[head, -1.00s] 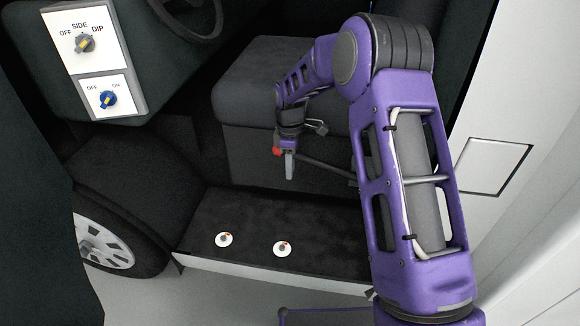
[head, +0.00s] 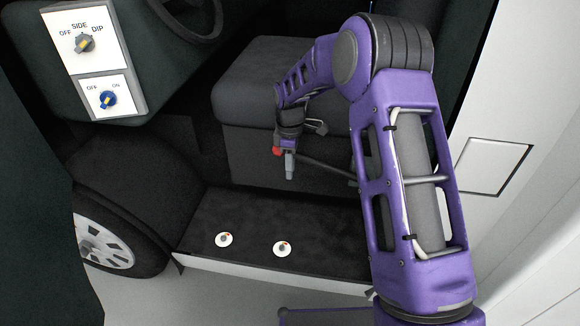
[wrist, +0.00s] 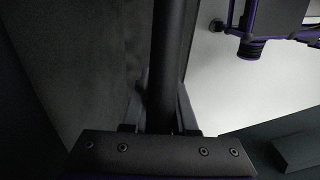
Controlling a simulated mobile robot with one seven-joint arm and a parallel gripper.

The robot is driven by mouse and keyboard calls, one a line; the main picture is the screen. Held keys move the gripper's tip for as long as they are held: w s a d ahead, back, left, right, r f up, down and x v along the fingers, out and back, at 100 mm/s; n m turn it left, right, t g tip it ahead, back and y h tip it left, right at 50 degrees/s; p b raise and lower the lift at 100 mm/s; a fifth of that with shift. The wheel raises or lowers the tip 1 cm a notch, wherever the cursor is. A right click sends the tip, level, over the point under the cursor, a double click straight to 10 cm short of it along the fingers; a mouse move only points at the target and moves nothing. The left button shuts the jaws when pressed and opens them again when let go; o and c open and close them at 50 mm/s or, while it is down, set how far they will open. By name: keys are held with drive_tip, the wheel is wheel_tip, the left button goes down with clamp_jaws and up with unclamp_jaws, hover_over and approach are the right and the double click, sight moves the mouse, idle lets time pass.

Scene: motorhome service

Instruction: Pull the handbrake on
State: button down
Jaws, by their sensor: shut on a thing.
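The handbrake lever (head: 328,168) is a dark bar in front of the seat base, with a red end (head: 277,152) at its left in the head view. It slopes down to the right and passes behind my arm, which hides its lower end. My gripper (head: 289,168) is at the lever close to the red end, fingers pointing down. In the wrist view the dark lever (wrist: 172,55) runs between the two fingers of my gripper (wrist: 162,112), which is shut on it.
The dark seat (head: 265,85) stands behind the lever. The step (head: 250,215) below carries two small round white fittings with orange-red marks. A switch panel (head: 108,97) and the steering wheel (head: 190,20) are at upper left, the pale door side (head: 497,165) at right.

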sight(304, 155)
drive_tip(key=shift+r, duration=0.1)
drive_tip(key=r+y+p, duration=0.1)
drive_tip(key=r, duration=0.1)
drive_tip(key=d+r+y+p, duration=0.1)
drive_tip(key=r, duration=0.1)
drive_tip(key=d+r+y+p, duration=0.1)
drive_tip(key=r, duration=0.2)
drive_tip(key=shift+s+t+y, duration=0.1)
drive_tip(key=shift+t+y, duration=0.3)
drive_tip(key=shift+d+r+y+p, duration=0.2)
drive_tip(key=shift+d+r+y, duration=0.2)
drive_tip(key=shift+r, duration=0.35)
drive_tip(key=shift+d+r+y+p, duration=0.15)
drive_tip(key=shift+d+r+y, duration=0.2)
drive_tip(key=shift+r, duration=0.35)
drive_tip(key=c, duration=0.9)
unclamp_jaws()
drive_tip(key=shift+s+d, duration=0.15)
drive_tip(key=shift+o, duration=1)
drive_tip(key=shift+f, duration=0.15)
drive_tip(key=shift+a, duration=0.2)
